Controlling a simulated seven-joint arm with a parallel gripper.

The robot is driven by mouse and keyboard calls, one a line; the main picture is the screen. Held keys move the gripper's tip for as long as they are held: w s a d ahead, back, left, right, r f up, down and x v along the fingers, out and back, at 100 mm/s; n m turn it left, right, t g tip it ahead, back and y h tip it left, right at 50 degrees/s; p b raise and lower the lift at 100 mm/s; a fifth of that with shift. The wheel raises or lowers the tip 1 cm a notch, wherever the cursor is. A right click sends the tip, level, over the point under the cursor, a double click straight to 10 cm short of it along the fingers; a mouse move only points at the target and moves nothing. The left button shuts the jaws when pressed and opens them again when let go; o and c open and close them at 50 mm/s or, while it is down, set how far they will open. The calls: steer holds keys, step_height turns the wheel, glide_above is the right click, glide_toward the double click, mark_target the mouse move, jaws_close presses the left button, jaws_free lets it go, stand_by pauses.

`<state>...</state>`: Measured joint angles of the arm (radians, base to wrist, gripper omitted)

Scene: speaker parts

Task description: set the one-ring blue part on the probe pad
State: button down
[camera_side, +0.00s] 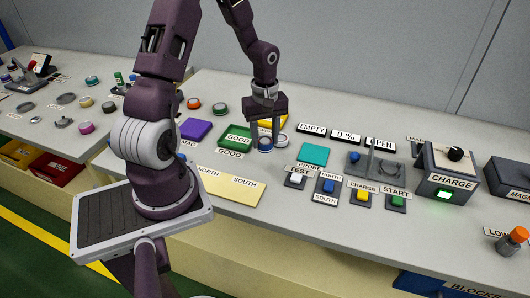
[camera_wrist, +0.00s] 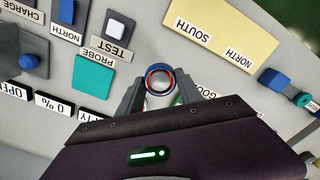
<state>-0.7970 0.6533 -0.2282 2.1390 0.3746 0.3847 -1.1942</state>
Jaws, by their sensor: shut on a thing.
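My gripper (camera_wrist: 161,88) is shut on a small round blue part (camera_wrist: 160,69), seen from above with a pale centre and a reddish ring inside its blue rim. In the side view my gripper (camera_side: 265,136) points down, with the blue part (camera_side: 265,145) at its fingertips, low over the table beside the green pad. I cannot tell if the part touches the table, and its ring marks are not clear. The teal probe pad (camera_side: 313,154) lies flat and bare, to the right of my gripper. It also shows in the wrist view (camera_wrist: 93,77), left of the held part.
The green GOOD pad (camera_side: 236,137) is to the left. The white TEST button (camera_side: 296,177) is in front of the probe pad. A grey fixture (camera_side: 375,164) with an upright post stands to its right.

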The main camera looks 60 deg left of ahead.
steer(key=shift+w+a+r, duration=0.1)
steer(key=shift+w+r, duration=0.65)
steer(key=shift+r, duration=0.2)
steer(key=w+f, duration=0.1)
steer(key=w, duration=0.4)
steer(key=w+d+f, duration=0.1)
steer(key=w, duration=0.4)
steer(key=w+d+f, duration=0.1)
steer(key=w, duration=0.4)
steer(key=shift+f, duration=0.15)
steer(key=shift+f, duration=2.5)
steer(key=shift+f, duration=0.25)
steer(key=c, duration=0.7)
jaws_free()
